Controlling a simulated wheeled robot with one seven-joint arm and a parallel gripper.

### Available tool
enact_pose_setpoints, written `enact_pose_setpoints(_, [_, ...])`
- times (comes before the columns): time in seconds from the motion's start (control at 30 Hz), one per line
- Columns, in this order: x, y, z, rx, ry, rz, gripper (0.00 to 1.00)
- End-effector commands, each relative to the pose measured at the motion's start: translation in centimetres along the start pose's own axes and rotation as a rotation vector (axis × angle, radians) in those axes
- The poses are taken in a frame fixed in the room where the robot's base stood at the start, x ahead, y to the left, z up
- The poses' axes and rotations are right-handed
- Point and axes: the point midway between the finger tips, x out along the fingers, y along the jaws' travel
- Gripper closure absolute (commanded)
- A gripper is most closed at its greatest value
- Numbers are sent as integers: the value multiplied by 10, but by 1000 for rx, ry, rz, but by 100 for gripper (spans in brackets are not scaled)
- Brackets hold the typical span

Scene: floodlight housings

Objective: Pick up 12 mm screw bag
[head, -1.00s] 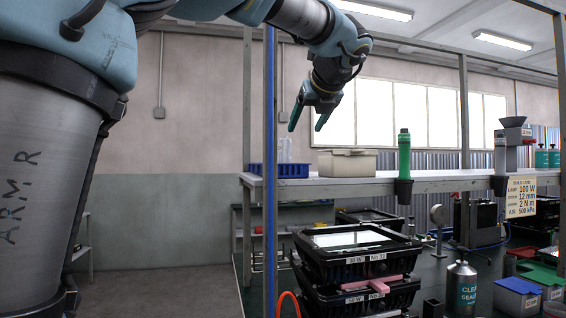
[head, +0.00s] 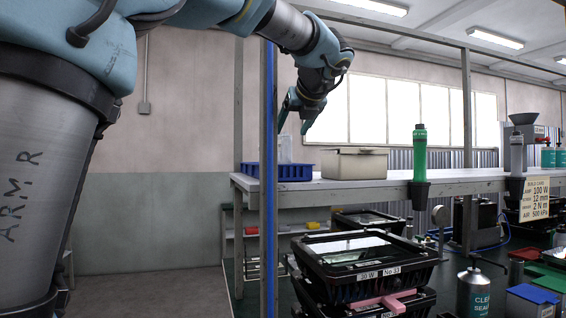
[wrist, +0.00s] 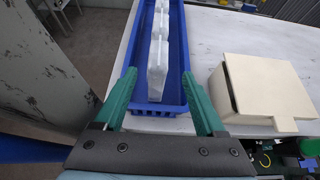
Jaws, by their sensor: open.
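A blue tray (head: 294,173) stands near the left end of the shelf; it also fills the upper middle of the wrist view (wrist: 177,60). Pale, translucent bags (wrist: 158,58) stand in a row inside it and show above its rim in the head view (head: 285,149). Their labels are not readable, so I cannot tell which is the 12 mm one. My gripper (head: 294,129) is open and empty above the tray. In the wrist view its green fingers (wrist: 159,76) are on either side of the tray's near end, with the nearest bag between them in the picture.
A cream box (head: 354,164) with a lid stands right of the tray. A blue upright post (head: 268,110) stands before the shelf's left end. Black housings (head: 365,265) are stacked below.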

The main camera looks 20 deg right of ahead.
Motion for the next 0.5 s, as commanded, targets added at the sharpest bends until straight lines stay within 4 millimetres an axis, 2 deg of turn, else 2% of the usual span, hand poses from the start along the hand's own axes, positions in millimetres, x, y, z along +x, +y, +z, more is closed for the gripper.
enact_pose_setpoints(0.1, [15, 0, 1, 1, 1, 2, 28])
enact_pose_setpoints(0.33, [32, 2, 4, 1, 1, 1, 28])
enact_pose_setpoints(0.5, [58, 3, 6, 2, 2, 2, 28])
